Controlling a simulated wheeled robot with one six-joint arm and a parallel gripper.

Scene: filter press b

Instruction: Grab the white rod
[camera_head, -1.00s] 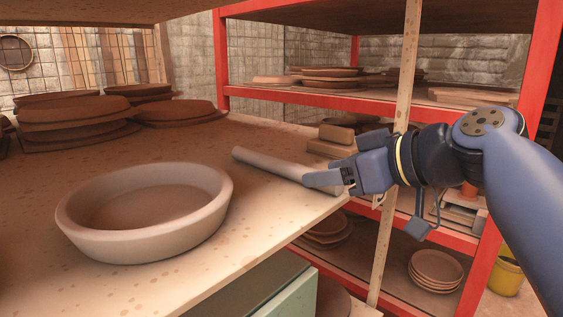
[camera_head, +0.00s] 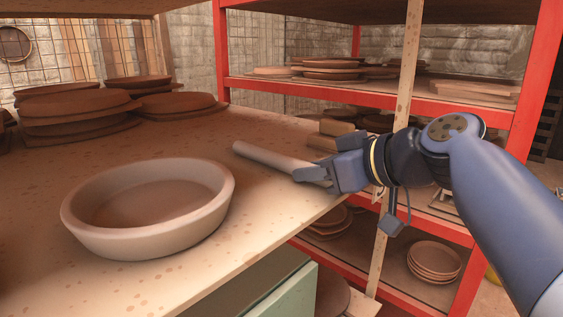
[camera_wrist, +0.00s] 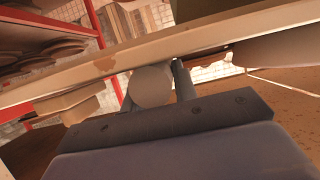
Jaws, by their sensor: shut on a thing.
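The white rod (camera_head: 268,157) looks pale grey and lies along the table top near its right edge. In the wrist view its round end (camera_wrist: 151,86) shows between the fingers of my gripper. My gripper (camera_head: 312,174) reaches in from the right over the table edge and is shut on the near end of the rod. The fingers cover that end in the head view. I cannot tell whether the rod is lifted off the table.
A wide pale bowl (camera_head: 150,245) stands left of the rod on the table (camera_head: 200,275). Stacked brown plates (camera_head: 78,120) sit at the back left. A red-framed shelf (camera_head: 385,107) with plates and blocks stands at the right. A thin wooden post (camera_head: 402,110) rises close behind my gripper.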

